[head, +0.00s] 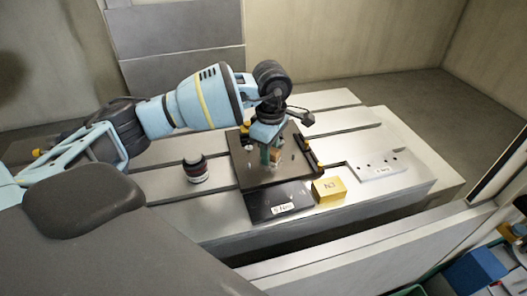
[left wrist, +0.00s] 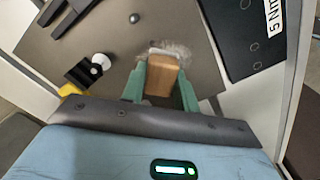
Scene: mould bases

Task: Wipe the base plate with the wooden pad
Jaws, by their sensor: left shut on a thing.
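The base plate (head: 247,168) is a flat dark plate on the slotted table, and its brownish-grey top also shows in the left wrist view (left wrist: 115,52). My left gripper (head: 271,154) reaches down over the middle of the plate. Its green fingers are shut on the wooden pad (left wrist: 163,76), a small light-brown block. The pad is at the plate's surface; whether it touches is hard to tell. A pale greyish smear (left wrist: 175,48) lies on the plate right beside the pad. My right gripper is not in view.
A darker labelled plate (head: 266,208) adjoins the front edge. A yellow box (head: 328,189) and a light plate with holes (head: 378,166) lie to the right. A black fixture with a white knob (left wrist: 92,66) sits on the plate.

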